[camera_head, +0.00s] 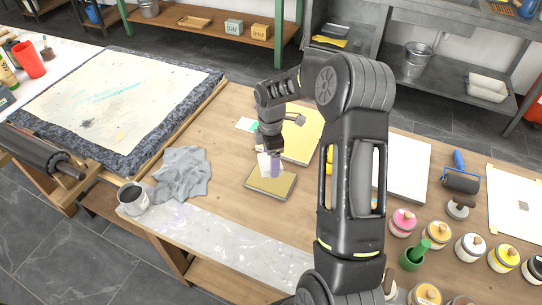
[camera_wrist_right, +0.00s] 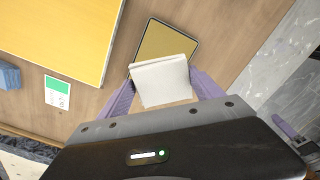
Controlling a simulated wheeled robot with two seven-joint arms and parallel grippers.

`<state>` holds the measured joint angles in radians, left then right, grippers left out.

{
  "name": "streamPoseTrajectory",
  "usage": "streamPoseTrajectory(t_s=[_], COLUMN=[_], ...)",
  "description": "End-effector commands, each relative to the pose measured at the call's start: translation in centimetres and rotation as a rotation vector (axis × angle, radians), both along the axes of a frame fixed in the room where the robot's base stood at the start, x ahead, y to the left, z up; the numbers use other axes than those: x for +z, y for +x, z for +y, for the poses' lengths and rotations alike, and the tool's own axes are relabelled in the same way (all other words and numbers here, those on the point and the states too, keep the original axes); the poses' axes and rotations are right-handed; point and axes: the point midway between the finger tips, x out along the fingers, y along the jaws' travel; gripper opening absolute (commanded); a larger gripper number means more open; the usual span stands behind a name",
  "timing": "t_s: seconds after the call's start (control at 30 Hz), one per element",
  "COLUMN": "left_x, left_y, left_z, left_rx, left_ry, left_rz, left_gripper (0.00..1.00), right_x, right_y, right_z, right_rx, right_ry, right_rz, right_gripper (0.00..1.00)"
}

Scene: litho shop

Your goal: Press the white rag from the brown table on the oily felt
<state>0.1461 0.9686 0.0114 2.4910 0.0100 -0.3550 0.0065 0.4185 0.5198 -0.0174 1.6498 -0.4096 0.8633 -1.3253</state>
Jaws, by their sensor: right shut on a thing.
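The oily felt (camera_head: 272,187) is an olive-yellow pad with a dark rim, lying flat on the brown table (camera_head: 225,125). It also shows in the right wrist view (camera_wrist_right: 165,42). My right gripper (camera_head: 270,172) is over the felt's far part, pointing down. It is shut on the white rag (camera_head: 263,162), a small folded cloth, which fills the space between the purple fingers in the right wrist view (camera_wrist_right: 160,80). The rag hides part of the felt's near edge there. I cannot tell whether rag and felt touch.
A yellow sheet (camera_head: 304,138) lies behind the felt. A crumpled grey cloth (camera_head: 182,174) and a white cup (camera_head: 132,199) are to the left.

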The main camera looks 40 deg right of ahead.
Motion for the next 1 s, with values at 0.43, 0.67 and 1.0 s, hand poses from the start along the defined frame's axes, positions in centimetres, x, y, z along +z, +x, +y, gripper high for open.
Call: streamPoseTrajectory(t_s=[0.43, 0.67, 1.0], left_x=[-2.0, -3.0, -3.2], left_y=[0.3, 0.4, 0.5], left_z=[-0.1, -0.2, -0.2], left_rx=[-0.003, -0.004, -0.004], left_ry=[-0.005, -0.009, -0.01], left_rz=[-0.008, -0.013, -0.015], left_gripper=[0.36, 0.36, 0.36], right_x=[-3.5, -5.5, -6.0], right_y=[0.0, 0.0, 0.0], right_z=[0.0, 0.0, 0.0], right_rx=[0.0, -0.001, -0.001], right_ry=[0.0, 0.0, 0.0], right_rz=[0.001, 0.001, 0.0], right_gripper=[0.43, 0.43, 0.43])
